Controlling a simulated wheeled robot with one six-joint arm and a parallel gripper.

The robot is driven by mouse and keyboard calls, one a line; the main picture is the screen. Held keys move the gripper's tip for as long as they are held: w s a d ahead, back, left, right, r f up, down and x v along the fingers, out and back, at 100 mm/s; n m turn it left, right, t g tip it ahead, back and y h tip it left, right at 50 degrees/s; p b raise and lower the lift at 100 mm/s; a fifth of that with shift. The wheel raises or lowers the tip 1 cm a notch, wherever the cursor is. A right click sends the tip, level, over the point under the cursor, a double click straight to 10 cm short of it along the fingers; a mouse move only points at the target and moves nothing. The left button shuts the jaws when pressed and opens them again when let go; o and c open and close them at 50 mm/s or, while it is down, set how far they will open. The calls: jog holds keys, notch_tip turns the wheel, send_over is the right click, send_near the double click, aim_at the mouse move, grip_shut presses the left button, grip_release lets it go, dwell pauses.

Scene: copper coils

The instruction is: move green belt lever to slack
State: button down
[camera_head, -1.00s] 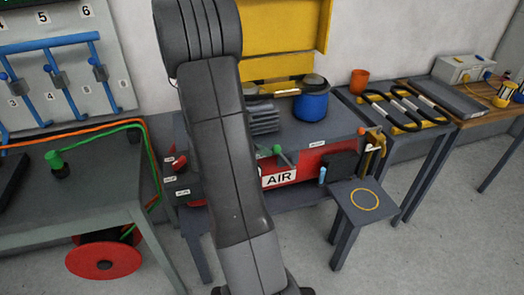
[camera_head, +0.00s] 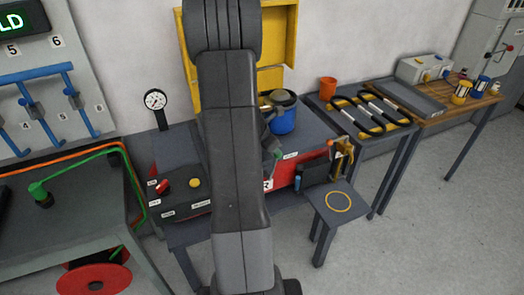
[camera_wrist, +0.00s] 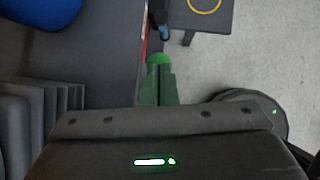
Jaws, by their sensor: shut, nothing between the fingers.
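The green belt lever shows in the wrist view as a rounded green knob (camera_wrist: 159,58), just beyond the fingertips. In the head view, a small green part of the lever (camera_head: 278,153) shows at the front of the red machine, beside my arm. My gripper (camera_wrist: 158,72) is shut with nothing between its fingers, its tips at or very close to the knob. I cannot tell whether they touch. My arm hides the gripper and much of the machine front in the head view, so the lever's setting cannot be read.
A blue pot (camera_head: 284,113) stands on the machine. A small stand with a yellow ring (camera_head: 338,202) is to the right. A gauge (camera_head: 155,100), red switch (camera_head: 164,187) and yellow button (camera_head: 194,183) are left of my arm. Black belts (camera_head: 372,112) lie on a table at right.

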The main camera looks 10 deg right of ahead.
jog(key=d, duration=0.2)
jog(key=w+d, duration=0.1)
jog(key=shift+d+f, duration=0.1)
jog(key=shift+f, duration=0.25)
jog(key=shift+w+d+f+b, duration=0.15)
jog(key=shift+w+d+f, duration=0.05)
jog(key=shift+d, duration=0.4)
jog(key=shift+w+d+f+b, duration=0.15)
jog(key=shift+w+d+f, duration=0.05)
jog(key=shift+d, duration=0.35)
notch_tip(320, 180, up, 13)
jog(key=s+d+p, duration=0.1)
jog(key=s+p, duration=0.1)
jog(key=p, duration=0.2)
